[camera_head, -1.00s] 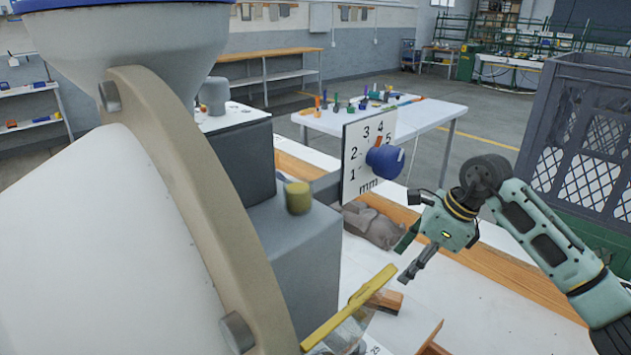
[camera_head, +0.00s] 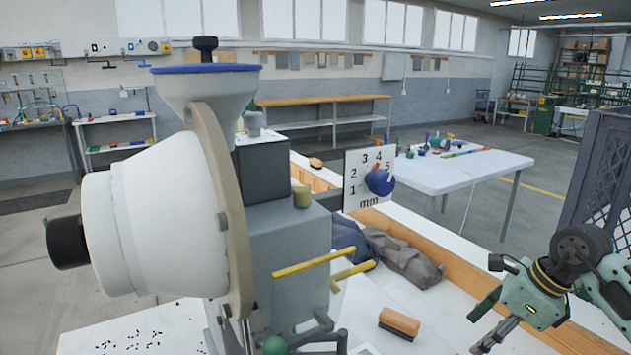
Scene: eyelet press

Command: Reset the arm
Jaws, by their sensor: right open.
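The eyelet press (camera_head: 285,250) stands left of centre, with a large white drum (camera_head: 150,215), a grey hopper with a blue rim (camera_head: 205,90) and a beige ring. A dial plate marked in mm (camera_head: 357,180) with a blue knob (camera_head: 380,182) sticks out to its right. Yellow bars (camera_head: 315,262) project from its front. My right gripper (camera_head: 484,322) is at the lower right, open and empty, with its fingers apart. It is well to the right of the press and touches nothing visible. My left gripper does not show.
A wooden-backed brush (camera_head: 400,322) lies on the white bench between press and gripper. Grey cloth (camera_head: 405,262) lies behind it, against a wooden rail (camera_head: 440,250). A dark crate (camera_head: 602,170) stands at the right. Small dark bits (camera_head: 130,340) lie at the lower left.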

